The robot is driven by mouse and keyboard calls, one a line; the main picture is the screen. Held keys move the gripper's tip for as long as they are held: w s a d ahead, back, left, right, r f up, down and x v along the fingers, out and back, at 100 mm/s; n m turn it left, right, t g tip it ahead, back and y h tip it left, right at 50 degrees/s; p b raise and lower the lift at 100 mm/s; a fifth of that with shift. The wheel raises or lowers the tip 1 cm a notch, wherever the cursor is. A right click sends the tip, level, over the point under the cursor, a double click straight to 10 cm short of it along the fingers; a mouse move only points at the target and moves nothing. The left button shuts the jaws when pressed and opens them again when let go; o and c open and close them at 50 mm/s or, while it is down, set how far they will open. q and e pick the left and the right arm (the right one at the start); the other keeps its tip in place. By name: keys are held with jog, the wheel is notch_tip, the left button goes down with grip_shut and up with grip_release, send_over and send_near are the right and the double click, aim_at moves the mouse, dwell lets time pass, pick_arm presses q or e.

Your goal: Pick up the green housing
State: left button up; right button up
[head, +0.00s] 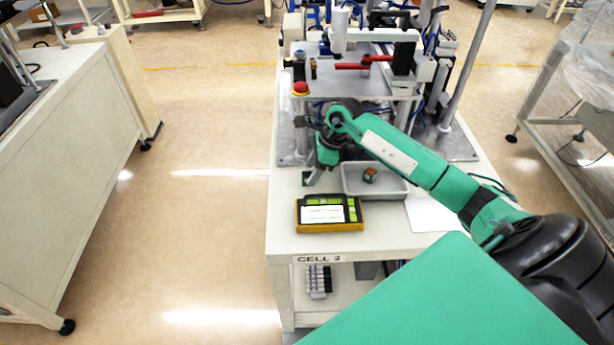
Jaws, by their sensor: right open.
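My right arm reaches in from the right, and its gripper (313,179) points down at the left part of the white table, left of the grey tray. The gripper is open. A small dark green piece (306,178), which may be the green housing, shows at the fingertips; I cannot tell whether it stands between the fingers or beside them. A small green and orange block (370,174) lies in the grey tray (398,192). My left gripper is not in view.
A yellow-framed panel (330,228) with a light screen lies near the table's front edge. A machine with a red-topped button (300,88) stands behind my gripper. A white sheet (432,215) lies right of the panel. The floor to the left is clear.

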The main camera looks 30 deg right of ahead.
jog(key=shift+x, duration=1.2)
jog(key=c, duration=1)
jog(key=shift+c, duration=0.2)
